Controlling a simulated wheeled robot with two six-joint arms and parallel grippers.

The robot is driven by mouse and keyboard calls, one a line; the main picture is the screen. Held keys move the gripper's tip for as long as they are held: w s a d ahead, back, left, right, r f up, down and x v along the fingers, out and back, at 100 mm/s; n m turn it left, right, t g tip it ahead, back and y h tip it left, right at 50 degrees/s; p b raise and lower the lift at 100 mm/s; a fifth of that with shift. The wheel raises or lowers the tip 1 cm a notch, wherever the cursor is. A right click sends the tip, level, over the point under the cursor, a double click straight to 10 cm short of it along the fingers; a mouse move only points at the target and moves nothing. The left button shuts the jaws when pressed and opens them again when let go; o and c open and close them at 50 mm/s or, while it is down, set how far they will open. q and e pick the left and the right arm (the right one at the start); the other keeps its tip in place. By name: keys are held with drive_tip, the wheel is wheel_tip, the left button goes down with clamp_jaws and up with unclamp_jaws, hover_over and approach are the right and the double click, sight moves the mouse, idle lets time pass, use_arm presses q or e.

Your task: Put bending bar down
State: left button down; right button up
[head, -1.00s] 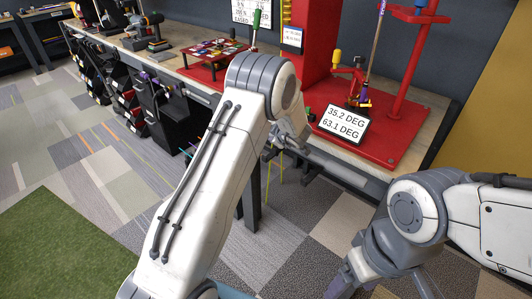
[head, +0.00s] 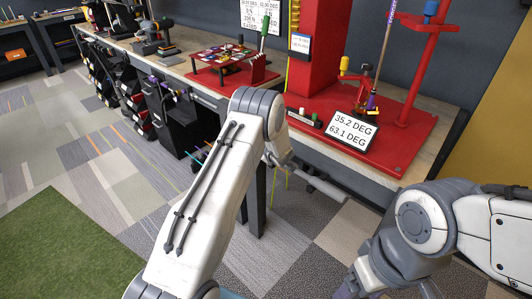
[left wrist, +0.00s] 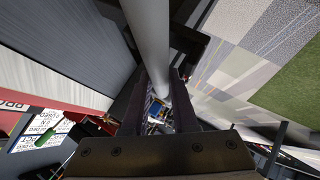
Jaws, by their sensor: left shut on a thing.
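The bending bar (head: 322,186) is a plain grey rod. In the head view it juts right and down from my left gripper (head: 279,160), in front of the bench's front edge. My left gripper is partly hidden behind my own forearm. In the left wrist view the bar (left wrist: 150,35) runs from the top edge down between the two dark fingers, which are shut on it. My right gripper (head: 356,284) is low at the bottom edge, partly cut off, and its finger opening is unclear.
A red machine base (head: 395,145) stands on the bench with an angle display (head: 342,131) reading 35.2 and 63.1 degrees. A red post (head: 418,75) rises at right. A red rack (head: 222,62) and a vise (head: 155,40) stand farther left. The floor at left is clear.

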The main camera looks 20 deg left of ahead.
use_arm(q)
drive_tip(key=shift+f, duration=0.15)
drive_tip(key=c, duration=0.7)
unclamp_jaws()
